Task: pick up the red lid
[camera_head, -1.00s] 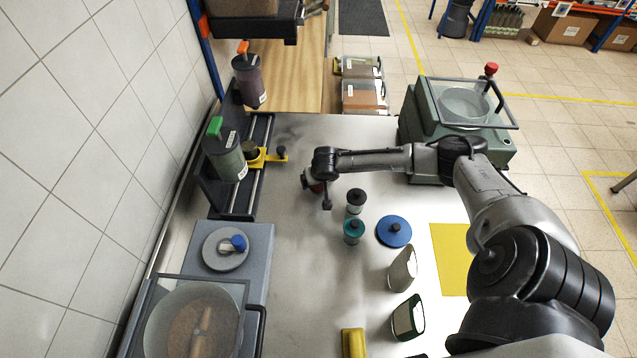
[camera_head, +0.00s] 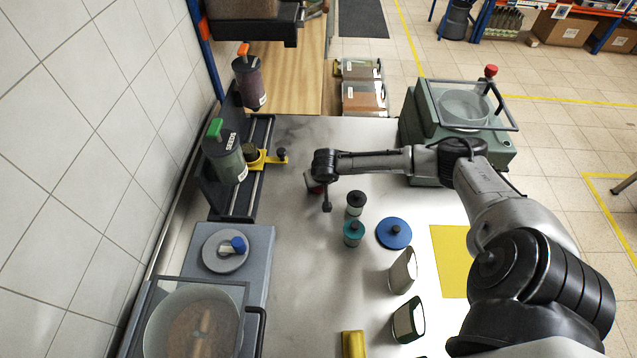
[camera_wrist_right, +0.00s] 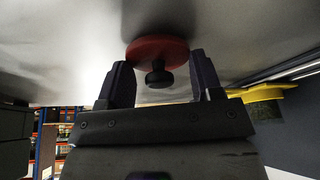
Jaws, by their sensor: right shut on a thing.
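The red lid (camera_wrist_right: 157,48) shows in the right wrist view as a round red disc with a black knob. In the head view the lid (camera_head: 312,186) is small and mostly hidden by the gripper (camera_head: 314,181), left of the two small jars. My left gripper is not in view.
A black-lidded jar (camera_head: 356,203) and a teal-lidded jar (camera_head: 353,233) stand close by, with a blue lid (camera_head: 394,232) to their right. A yellow bracket (camera_head: 268,160) and rack rails lie to the left.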

